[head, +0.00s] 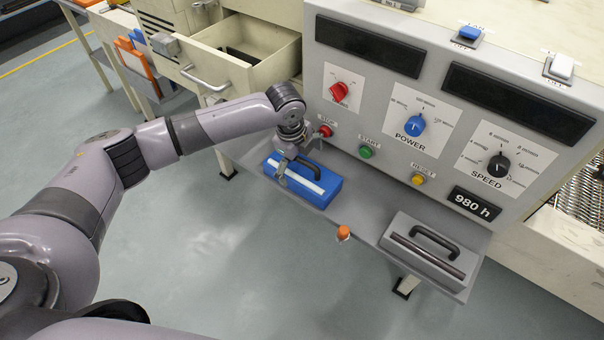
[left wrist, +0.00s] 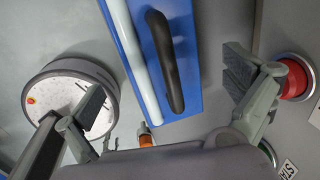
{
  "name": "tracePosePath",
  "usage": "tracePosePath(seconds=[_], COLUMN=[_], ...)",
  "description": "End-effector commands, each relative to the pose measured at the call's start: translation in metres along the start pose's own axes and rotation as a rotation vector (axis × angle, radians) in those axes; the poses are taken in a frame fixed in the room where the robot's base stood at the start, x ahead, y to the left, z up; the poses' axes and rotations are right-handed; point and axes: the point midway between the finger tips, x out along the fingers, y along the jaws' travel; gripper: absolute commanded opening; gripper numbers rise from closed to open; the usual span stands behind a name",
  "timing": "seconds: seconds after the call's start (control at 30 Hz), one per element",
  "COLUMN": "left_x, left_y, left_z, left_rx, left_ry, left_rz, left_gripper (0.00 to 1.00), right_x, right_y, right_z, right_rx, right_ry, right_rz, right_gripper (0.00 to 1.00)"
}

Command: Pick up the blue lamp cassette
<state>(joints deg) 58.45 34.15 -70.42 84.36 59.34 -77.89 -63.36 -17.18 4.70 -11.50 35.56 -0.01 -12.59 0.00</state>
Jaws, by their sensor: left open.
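The blue lamp cassette (head: 325,193) lies on the grey shelf at the front of the machine. It has a white tube along its top and a black handle (head: 308,165). My left gripper (head: 292,166) is open at the cassette's far-left end and partly covers it. In the left wrist view, the blue cassette (left wrist: 191,60) with its tube and black handle (left wrist: 165,60) shows between the spread fingers of my left gripper (left wrist: 168,92). Neither finger visibly touches the handle. My right gripper is not in view.
A grey cassette (head: 455,268) with a dark tube and black handle sits at the shelf's right end. An orange-topped item (head: 343,232) stands at the front edge. The red stop button (head: 325,131) is close to my left gripper. An open drawer (head: 245,50) is behind it.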

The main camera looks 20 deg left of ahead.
Motion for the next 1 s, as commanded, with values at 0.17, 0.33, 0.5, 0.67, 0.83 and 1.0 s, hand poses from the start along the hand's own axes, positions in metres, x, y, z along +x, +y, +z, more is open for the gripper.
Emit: tracePosePath(seconds=[0.17, 0.33, 0.5, 0.67, 0.83, 1.0], left_x=[0.027, 0.044, 0.046, 0.046, 0.046, 0.046], left_y=[0.001, 0.0, 0.0, 0.0, 0.0, 0.0], left_z=[0.004, 0.003, 0.004, 0.004, 0.004, 0.004], left_rx=[-0.001, 0.0, 0.0, 0.0, 0.0, 0.0], left_ry=[-0.001, 0.001, 0.0, 0.0, 0.0, 0.0], left_rz=[0.005, 0.002, 0.001, 0.001, 0.001, 0.002], left_gripper=[1.0, 1.0, 1.0, 0.95, 0.83, 0.72], right_x=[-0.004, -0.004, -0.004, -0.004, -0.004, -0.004], right_y=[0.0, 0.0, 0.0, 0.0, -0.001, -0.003], right_z=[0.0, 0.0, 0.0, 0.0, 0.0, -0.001], right_rx=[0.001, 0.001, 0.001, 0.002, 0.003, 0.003], right_ry=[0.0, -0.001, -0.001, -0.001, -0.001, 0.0], right_rz=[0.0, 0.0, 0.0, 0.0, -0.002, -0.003], right_gripper=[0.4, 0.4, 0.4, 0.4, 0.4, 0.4])
